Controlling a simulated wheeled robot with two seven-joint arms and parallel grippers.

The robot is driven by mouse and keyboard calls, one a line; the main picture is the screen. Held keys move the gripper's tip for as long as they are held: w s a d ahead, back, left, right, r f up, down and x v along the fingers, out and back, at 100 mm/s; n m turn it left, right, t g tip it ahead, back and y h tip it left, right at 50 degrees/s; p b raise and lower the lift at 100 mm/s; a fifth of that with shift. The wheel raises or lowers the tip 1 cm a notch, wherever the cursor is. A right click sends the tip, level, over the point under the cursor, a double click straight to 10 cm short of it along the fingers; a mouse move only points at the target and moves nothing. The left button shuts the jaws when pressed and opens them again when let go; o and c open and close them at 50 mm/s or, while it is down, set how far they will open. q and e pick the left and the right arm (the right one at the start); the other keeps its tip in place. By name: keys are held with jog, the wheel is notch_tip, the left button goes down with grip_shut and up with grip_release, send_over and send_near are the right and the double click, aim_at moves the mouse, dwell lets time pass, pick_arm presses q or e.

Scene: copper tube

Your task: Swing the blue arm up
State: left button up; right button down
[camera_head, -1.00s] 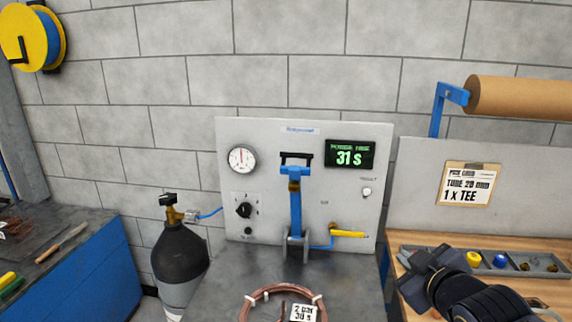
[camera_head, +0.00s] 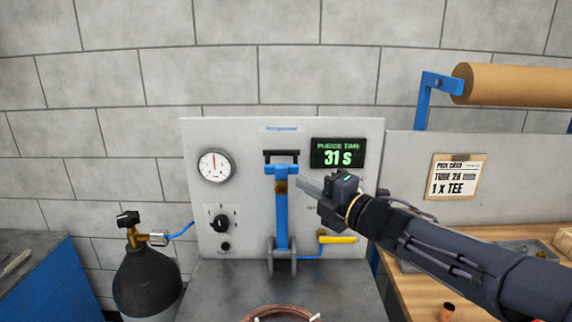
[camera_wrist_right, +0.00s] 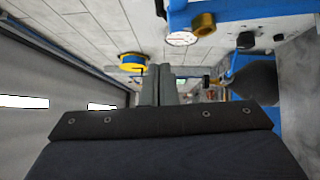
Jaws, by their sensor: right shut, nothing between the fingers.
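The blue arm (camera_head: 281,215) stands upright in front of the grey panel (camera_head: 230,140), its foot in a grey bracket (camera_head: 281,262) and a black crosspiece at its top. A brass fitting (camera_head: 281,187) sits on its upper part. In the right wrist view, blue metal with a brass fitting (camera_wrist_right: 203,25) shows close by at the top. My right gripper (camera_head: 304,185) is shut and empty, just right of the blue arm's upper part, pointing left. A small gap seems to lie between them; I cannot tell the depth. Its closed fingers also show in the wrist view (camera_wrist_right: 158,84). My left gripper is not visible.
The panel carries a gauge (camera_head: 214,166), a black knob (camera_head: 219,223), a display (camera_head: 338,153) reading 31 S and a yellow-handled valve (camera_head: 338,240). A dark gas cylinder (camera_head: 147,282) stands left. A copper coil (camera_head: 280,313) lies in front. A wooden bench (camera_head: 470,290) is right.

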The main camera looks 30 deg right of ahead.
aim_at(279, 151)
jog(key=w+p, duration=0.2)
jog(key=w, duration=0.7)
jog(key=shift+r, duration=0.4)
jog(key=shift+m+g, duration=0.3)
jog(key=w+p, duration=0.1)
jog(key=w+d+p, duration=0.1)
jog(key=w+p, duration=0.1)
jog(key=shift+w+d+r+p, duration=0.25)
jog(key=shift+w+d+p, duration=0.05)
jog(key=shift+d+p, duration=0.05)
jog(key=shift+d+r, duration=0.15)
